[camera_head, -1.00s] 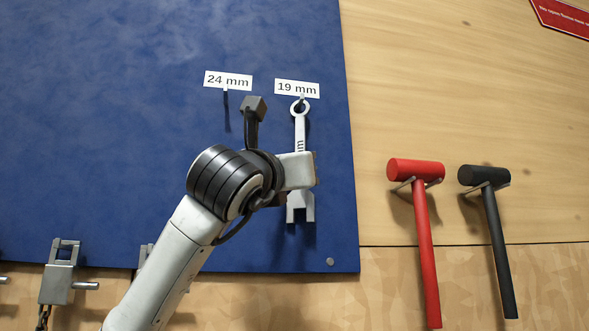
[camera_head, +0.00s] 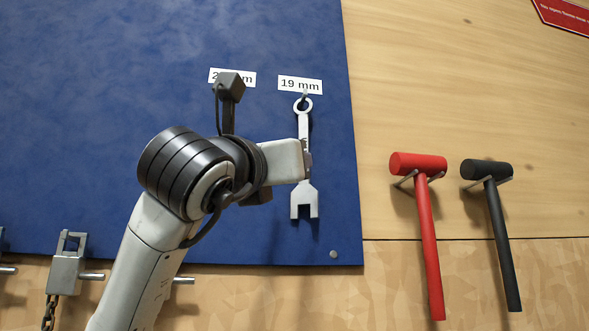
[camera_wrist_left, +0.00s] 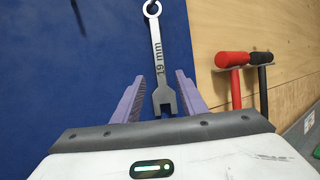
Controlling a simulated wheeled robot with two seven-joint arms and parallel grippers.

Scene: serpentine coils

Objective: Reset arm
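A silver 19 mm wrench (camera_head: 304,185) hangs by its ring from a hook under the "19 mm" label (camera_head: 300,85) on the blue board. It also hangs in the left wrist view (camera_wrist_left: 158,50), jaw end down. My left gripper (camera_head: 307,160) is in front of the board, just left of the wrench in the head view. In the left wrist view, its purple fingers (camera_wrist_left: 166,95) are spread, one on each side of the wrench's lower end, with gaps. The "24 mm" label (camera_head: 246,79) is partly covered by my arm. My right gripper is in neither view.
A red mallet (camera_head: 428,230) and a black mallet (camera_head: 497,230) hang on the wooden wall at right. A metal fitting with a chain (camera_head: 68,270) is at the lower left. The upper blue board (camera_head: 120,80) is clear.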

